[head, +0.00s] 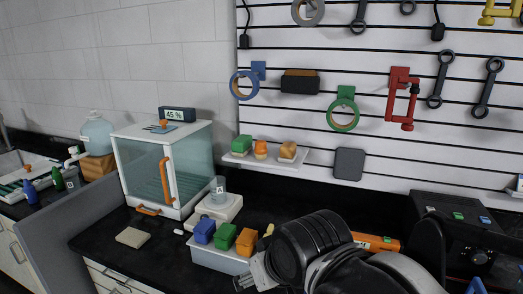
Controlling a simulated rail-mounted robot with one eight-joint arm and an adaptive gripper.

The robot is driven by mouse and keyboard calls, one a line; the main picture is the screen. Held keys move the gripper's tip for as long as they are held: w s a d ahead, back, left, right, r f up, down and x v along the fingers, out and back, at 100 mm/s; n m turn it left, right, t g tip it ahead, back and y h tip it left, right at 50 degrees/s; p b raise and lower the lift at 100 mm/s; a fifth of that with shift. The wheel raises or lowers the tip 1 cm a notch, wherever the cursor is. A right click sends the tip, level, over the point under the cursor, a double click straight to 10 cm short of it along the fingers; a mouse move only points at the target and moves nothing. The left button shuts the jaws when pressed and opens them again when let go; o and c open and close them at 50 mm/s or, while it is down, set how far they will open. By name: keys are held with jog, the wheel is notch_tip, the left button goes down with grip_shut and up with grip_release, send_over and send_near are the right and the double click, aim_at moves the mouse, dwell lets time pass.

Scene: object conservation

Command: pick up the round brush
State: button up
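A small white wall shelf (236,158) holds three small brush-like or block-like items: a green one (243,144) at left, an orange one (261,149) in the middle and a tan one (287,150) at right. I cannot tell for sure which of them is the round brush; the orange one looks the most rounded. My gripper (247,278) is low in the picture, below and apart from the shelf, near the front of the counter. My own dark wrist hides most of it, and its fingers are too unclear to tell open from shut.
A grey bin (222,262) with blue, green and orange blocks stands left of my gripper. Behind are a white scale (217,210) with a beaker and a glass cabinet (160,165) with an orange handle. A black device (465,225) stands right. Tools hang on the slatted wall.

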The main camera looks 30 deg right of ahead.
notch_tip(320, 180, up, 21)
jog(key=g+p, duration=0.4)
jog(key=p, duration=0.4)
send_over(261, 142)
jog(key=s, duration=0.3)
jog(key=shift+m, duration=0.3)
jog(key=p+x, duration=0.1)
jog(key=x, duration=0.7)
jog(key=shift+d, duration=0.15)
jog(key=shift+p+x, duration=0.75)
jog(key=shift+x, duration=2.05)
jog(key=shift+r, duration=0.1)
jog(key=c, duration=1.4)
jog(key=shift+o, duration=0.2)
